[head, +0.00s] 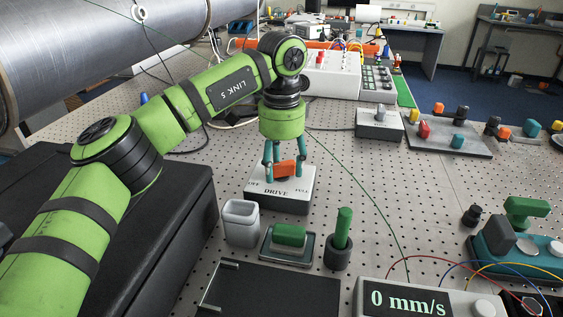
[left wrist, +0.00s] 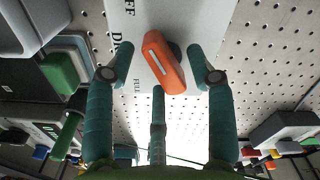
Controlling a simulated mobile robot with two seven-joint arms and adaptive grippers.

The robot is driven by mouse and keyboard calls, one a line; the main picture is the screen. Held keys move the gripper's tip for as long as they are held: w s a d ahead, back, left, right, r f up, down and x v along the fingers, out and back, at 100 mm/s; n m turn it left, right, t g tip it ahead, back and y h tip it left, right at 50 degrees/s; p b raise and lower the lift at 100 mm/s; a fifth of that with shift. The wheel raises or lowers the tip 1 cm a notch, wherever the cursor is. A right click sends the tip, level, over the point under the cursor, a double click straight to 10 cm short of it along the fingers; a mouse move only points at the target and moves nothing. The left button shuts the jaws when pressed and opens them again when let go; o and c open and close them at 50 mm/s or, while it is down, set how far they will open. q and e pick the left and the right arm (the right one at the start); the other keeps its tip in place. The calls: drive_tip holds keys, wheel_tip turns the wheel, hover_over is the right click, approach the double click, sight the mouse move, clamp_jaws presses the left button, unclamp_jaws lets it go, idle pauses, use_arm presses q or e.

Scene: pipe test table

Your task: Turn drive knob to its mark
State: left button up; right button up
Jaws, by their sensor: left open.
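The orange drive knob (head: 285,170) sits on top of a white and grey box (head: 290,200) marked OFF, DRIVE and FULL. In the left wrist view the knob (left wrist: 163,62) is a bar with a white line, lying at a slant. My left gripper (head: 284,160) points down over the knob. Its teal fingers are spread open, on either side of the knob with visible gaps in the left wrist view, and a third finger stands below it. The speed display (head: 408,301) reads 0 mm/s. My right gripper is not in view.
A grey cup (head: 241,222), a green block in a tray (head: 290,237) and a green peg in a dark holder (head: 342,238) stand in front of the box. A thin green cable runs to its right.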

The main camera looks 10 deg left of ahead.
sight(281, 165)
use_arm(q)
wheel_tip(281, 165, up, 12)
idle(0.5)
